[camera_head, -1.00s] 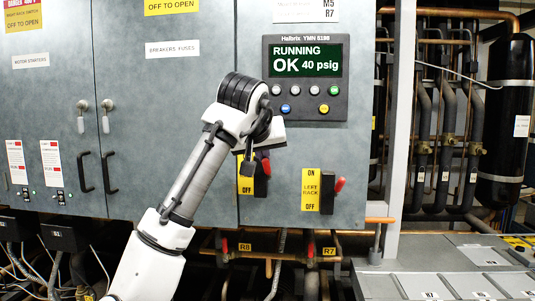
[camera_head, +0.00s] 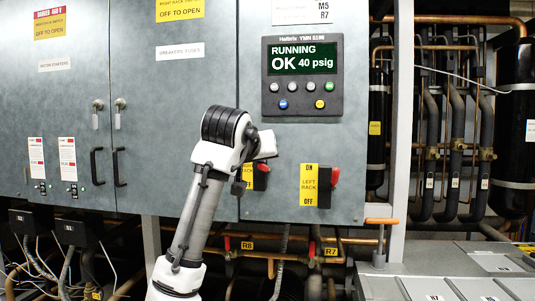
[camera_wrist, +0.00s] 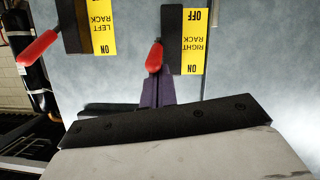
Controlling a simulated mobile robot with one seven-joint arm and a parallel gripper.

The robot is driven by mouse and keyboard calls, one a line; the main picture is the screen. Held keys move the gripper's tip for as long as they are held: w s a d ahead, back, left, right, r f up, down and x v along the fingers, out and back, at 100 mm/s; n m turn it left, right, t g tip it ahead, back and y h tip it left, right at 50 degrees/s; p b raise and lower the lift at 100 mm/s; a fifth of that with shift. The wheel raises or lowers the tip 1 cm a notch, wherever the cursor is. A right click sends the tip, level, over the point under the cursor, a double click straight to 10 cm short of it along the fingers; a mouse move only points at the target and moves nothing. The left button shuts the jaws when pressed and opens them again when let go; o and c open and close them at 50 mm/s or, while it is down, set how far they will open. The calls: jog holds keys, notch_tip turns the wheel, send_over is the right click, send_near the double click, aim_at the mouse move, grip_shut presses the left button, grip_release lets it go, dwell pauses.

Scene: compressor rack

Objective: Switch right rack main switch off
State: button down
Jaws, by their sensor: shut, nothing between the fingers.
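The right rack switch is a black block (camera_wrist: 171,38) with a red handle (camera_wrist: 154,57) and a yellow ON/OFF label (camera_wrist: 193,42). In the wrist view it appears upside down, and the handle slants toward the ON end. In the head view my arm partly covers this switch (camera_head: 259,181) and its label; its red handle (camera_head: 265,167) shows at the upper right. My gripper (camera_wrist: 154,84) is shut and empty, its dark fingers close to the tip of the right rack handle. I cannot tell whether they touch.
The left rack switch (camera_head: 324,188), with its own red handle (camera_head: 335,176), sits to the right on the same cabinet. A display (camera_head: 302,60) above reads RUNNING OK 40 psig. Pipes run below the cabinet; a grey ledge (camera_head: 440,262) stands at the lower right.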

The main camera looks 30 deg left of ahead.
notch_tip(320, 180, down, 8)
jog(key=t+y+b, duration=0.1)
jog(key=t+b, duration=0.6)
jog(key=b, duration=0.4)
jog(key=shift+s+f+y, duration=0.15)
jog(key=shift+s+y, duration=0.05)
jog(key=shift+y, duration=0.1)
jog(key=shift+d+f, duration=0.1)
